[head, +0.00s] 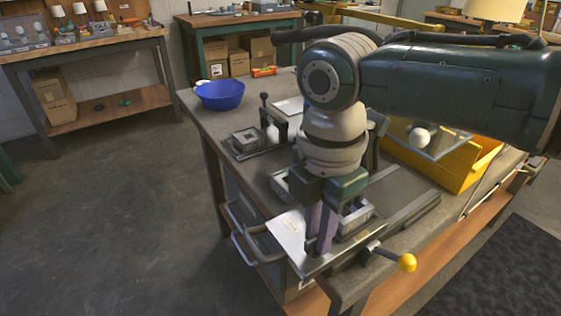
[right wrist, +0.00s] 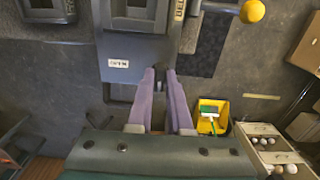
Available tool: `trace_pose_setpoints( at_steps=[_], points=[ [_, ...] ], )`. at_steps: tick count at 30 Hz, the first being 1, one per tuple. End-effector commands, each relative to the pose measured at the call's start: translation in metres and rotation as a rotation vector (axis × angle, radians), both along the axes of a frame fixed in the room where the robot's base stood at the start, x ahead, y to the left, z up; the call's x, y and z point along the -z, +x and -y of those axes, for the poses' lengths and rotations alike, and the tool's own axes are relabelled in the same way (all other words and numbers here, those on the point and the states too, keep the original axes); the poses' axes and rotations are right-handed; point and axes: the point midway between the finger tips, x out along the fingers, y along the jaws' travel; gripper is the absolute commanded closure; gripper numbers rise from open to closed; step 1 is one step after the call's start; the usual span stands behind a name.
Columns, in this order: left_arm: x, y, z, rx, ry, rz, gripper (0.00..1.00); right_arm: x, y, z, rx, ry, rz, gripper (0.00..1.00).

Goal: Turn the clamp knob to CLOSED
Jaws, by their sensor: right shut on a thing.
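My right gripper (head: 320,248) points down over the near edge of the workbench. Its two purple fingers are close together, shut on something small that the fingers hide. In the right wrist view the fingertips (right wrist: 160,72) sit beside a dark grey block with a small white label, whose word I cannot read surely. A yellow ball knob (head: 407,262) on a short metal rod stands to the right of the fingers, apart from them; it also shows in the right wrist view (right wrist: 252,11). A pale plate (head: 290,238) lies by the fingers. My left gripper is not in view.
Square grey fixtures (head: 247,140) stand on the workbench (head: 205,128). A blue bowl (head: 220,95) is at its far left corner. A yellow bin (head: 455,165) is at the right, partly behind my right arm. Open floor lies to the left.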

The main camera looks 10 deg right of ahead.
Motion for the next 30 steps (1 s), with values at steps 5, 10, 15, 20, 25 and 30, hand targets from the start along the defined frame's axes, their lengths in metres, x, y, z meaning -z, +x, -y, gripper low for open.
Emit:
trace_pose_setpoints(
  at_steps=[5,10,15,20,25,30],
  points=[
    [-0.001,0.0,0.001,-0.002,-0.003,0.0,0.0,-0.002,0.0,-0.002,-0.004,0.004,0.0,1.0],
    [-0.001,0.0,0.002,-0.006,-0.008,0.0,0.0,-0.001,0.0,-0.002,-0.003,0.003,0.0,0.67],
    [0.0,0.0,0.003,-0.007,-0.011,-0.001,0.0,-0.001,0.0,-0.001,-0.002,0.002,0.0,0.53],
    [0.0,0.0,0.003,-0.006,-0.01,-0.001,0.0,0.0,0.0,-0.001,-0.001,0.001,0.0,0.53],
    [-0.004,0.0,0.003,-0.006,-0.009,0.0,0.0,-0.013,0.001,-0.001,-0.001,0.002,0.002,0.53],
    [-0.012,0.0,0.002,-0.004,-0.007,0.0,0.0,-0.047,0.001,-0.001,-0.002,0.004,0.004,0.53]
  ],
)
